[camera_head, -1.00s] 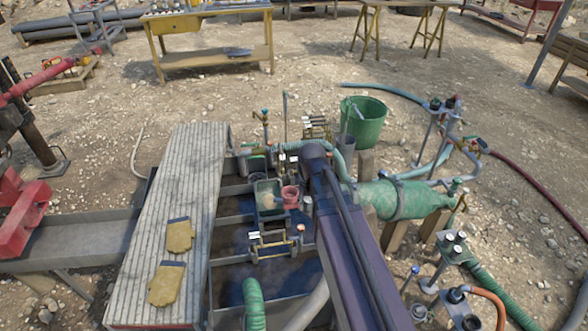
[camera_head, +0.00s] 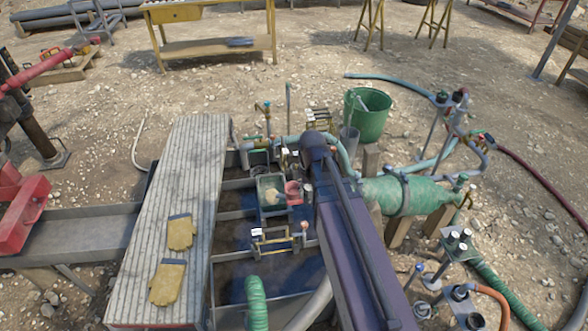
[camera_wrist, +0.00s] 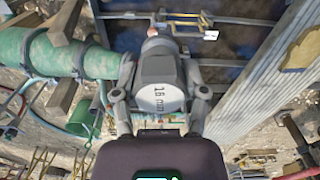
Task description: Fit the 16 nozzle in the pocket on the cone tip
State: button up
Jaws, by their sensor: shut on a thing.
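My gripper (camera_wrist: 160,72) shows in the wrist view, its two grey fingers closed on either side of the 16 nozzle (camera_wrist: 160,97), a grey piece with a pale round face marked "16 mm". In the head view my purple arm hides the gripper and the nozzle. The green cone (camera_head: 415,195) lies on its side on wooden blocks, right of my arm. Its narrow end points right, toward small fittings; I cannot make out the pocket there. In the wrist view a green body (camera_wrist: 105,63) lies left of the nozzle, apart from it.
Left of my arm is the mud tank, with a yellow-framed rack (camera_head: 284,240) and a green tray (camera_head: 270,190). A grey walkway (camera_head: 190,150) holds two yellow gloves. A green bucket (camera_head: 370,117) stands behind the cone. Hoses and several posted fittings crowd the right.

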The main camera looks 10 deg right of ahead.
jog(key=w+f+b, duration=0.8)
jog(key=w, duration=0.5)
jog(key=w+f+m+b, duration=0.1)
jog(key=w+f+b, duration=0.6)
jog(key=w, duration=0.6)
jog(key=shift+w+a+f+b, duration=0.15)
jog(key=shift+w+f+b, duration=0.05)
jog(key=shift+f+b, duration=0.2)
jog(key=shift+f, duration=0.1)
jog(key=shift+f+b, duration=1.4)
jog(key=shift+b, duration=0.1)
jog(key=shift+f, duration=0.1)
jog(key=shift+f+b, duration=1.4)
jog(key=shift+b, duration=0.1)
jog(key=shift+f+b, duration=1.85)
jog(key=o, duration=1.2)
